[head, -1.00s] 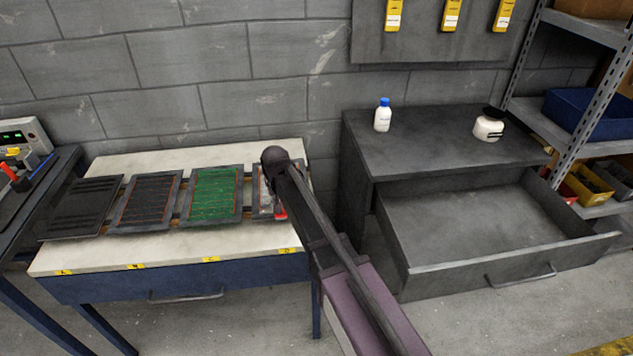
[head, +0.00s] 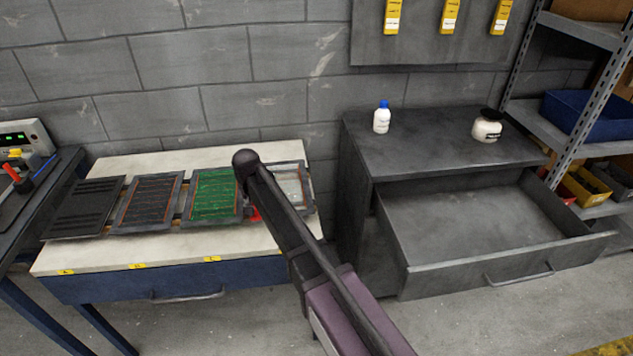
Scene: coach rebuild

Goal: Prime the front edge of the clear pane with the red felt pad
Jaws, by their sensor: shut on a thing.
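The clear pane (head: 291,186) lies in a dark frame, rightmost in a row of panes on the pale-topped bench. My arm crosses in front of its left part and hides that side. My gripper (head: 250,206) is mostly hidden behind my arm, low by the left front corner of the clear pane, near the green pane's right edge. It is shut on the red felt pad (head: 255,214), of which only a small red part shows. I cannot tell whether the pad touches the pane.
A green pane (head: 213,194), an orange-lined dark pane (head: 149,201) and a black pane (head: 84,208) lie to the left. A grey cabinet (head: 440,143) with an open, empty drawer (head: 500,263) stands right. A blue-capped bottle (head: 382,119) and a white jar (head: 487,127) stand on it.

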